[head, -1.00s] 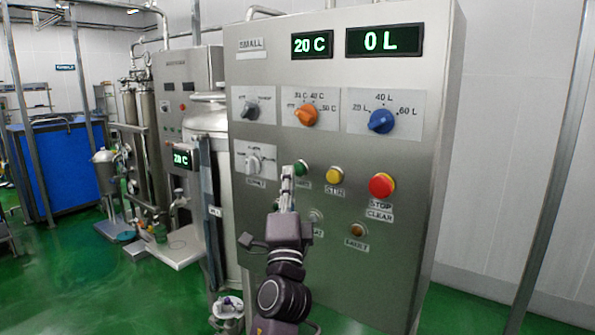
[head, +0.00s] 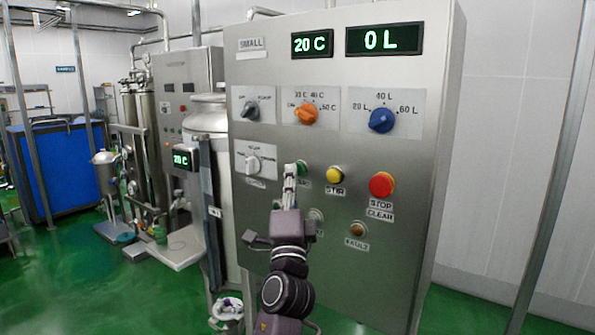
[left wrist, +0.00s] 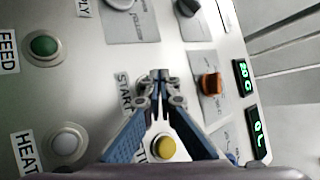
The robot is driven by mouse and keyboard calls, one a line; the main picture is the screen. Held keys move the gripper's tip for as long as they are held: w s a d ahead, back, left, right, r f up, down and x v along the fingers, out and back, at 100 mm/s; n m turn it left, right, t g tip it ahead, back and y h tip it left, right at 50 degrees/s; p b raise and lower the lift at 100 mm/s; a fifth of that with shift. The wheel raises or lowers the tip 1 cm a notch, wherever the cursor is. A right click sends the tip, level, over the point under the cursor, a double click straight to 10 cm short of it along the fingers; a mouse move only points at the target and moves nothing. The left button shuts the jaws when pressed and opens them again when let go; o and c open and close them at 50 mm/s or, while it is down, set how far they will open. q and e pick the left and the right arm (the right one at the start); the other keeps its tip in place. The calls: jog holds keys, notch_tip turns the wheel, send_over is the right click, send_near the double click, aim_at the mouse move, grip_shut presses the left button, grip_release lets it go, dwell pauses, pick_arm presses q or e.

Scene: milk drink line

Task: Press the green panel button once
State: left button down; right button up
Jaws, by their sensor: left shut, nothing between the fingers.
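The green button (head: 302,168) labelled START sits on the steel control panel (head: 330,225), left of a yellow STIR button (head: 334,174). My left gripper (head: 290,169) is shut and empty, its fingertips just in front of the green button and hiding its left part. I cannot tell whether they touch it. In the left wrist view the closed fingertips (left wrist: 160,76) point at the panel beside the START label and hide the START button. Another green button (left wrist: 43,46), labelled FEED, shows there. My right gripper is not in view.
A red STOP CLEAR button (head: 382,184) is further right. An orange knob (head: 306,114) and a blue knob (head: 381,120) are above. The displays read 20 C (head: 312,44) and 0 L (head: 384,40). A white HEAT button (left wrist: 66,142) is below FEED.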

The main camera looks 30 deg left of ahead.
pick_arm(q)
jog(key=shift+w, duration=0.35)
dwell(0.3)
jog(key=shift+s, duration=0.85)
jog(key=s, duration=0.1)
jog(key=s+p, duration=0.1)
jog(key=s, duration=0.1)
jog(key=s+p, duration=0.1)
jog(key=s, duration=0.1)
jog(key=shift+a, duration=0.25)
dwell(0.7)
